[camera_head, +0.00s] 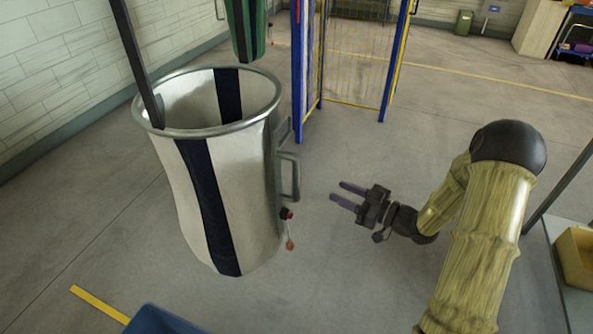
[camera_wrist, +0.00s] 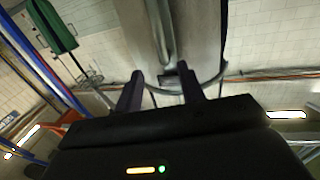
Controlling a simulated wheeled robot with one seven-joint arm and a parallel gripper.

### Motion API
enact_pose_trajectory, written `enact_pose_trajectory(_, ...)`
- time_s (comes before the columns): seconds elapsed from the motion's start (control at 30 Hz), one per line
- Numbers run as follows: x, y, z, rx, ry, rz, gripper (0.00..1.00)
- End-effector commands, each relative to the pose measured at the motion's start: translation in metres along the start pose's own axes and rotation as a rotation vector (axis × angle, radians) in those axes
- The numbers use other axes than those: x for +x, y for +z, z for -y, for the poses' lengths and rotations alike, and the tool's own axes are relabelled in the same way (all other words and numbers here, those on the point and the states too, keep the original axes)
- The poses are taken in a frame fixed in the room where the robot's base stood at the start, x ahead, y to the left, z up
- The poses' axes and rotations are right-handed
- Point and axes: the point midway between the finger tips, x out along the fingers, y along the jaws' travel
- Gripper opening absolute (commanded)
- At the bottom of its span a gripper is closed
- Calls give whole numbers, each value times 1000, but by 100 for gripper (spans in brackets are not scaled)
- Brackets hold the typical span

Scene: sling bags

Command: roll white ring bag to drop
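The white ring bag (camera_head: 235,180) is a tall white cloth bag with dark blue vertical stripes and a round metal ring (camera_head: 276,103) at its open top. A metal handle (camera_head: 290,177) is on its right side. My gripper (camera_head: 339,194) is to the right of the bag, its two fingers open and pointing left toward the bag, with nothing between them. In the wrist view my gripper (camera_wrist: 166,88) shows its two fingers apart, with a grey vertical bar (camera_wrist: 160,35) of the bag's handle ahead. I cannot tell the exact gap to the handle.
A dark post (camera_head: 135,60) rises at the bag's left rim. A green bag (camera_head: 245,28) hangs behind. A blue-framed mesh rack (camera_head: 350,60) stands at the back. A blue object (camera_head: 160,320) is at the bottom edge and a yellow bin (camera_head: 577,258) at right. Floor between is clear.

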Motion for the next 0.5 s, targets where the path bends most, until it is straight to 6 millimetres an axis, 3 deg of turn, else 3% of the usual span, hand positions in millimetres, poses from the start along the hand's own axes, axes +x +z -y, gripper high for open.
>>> enact_pose_trajectory(0.5, 92, -2, 1, -1, -3, 0, 39)
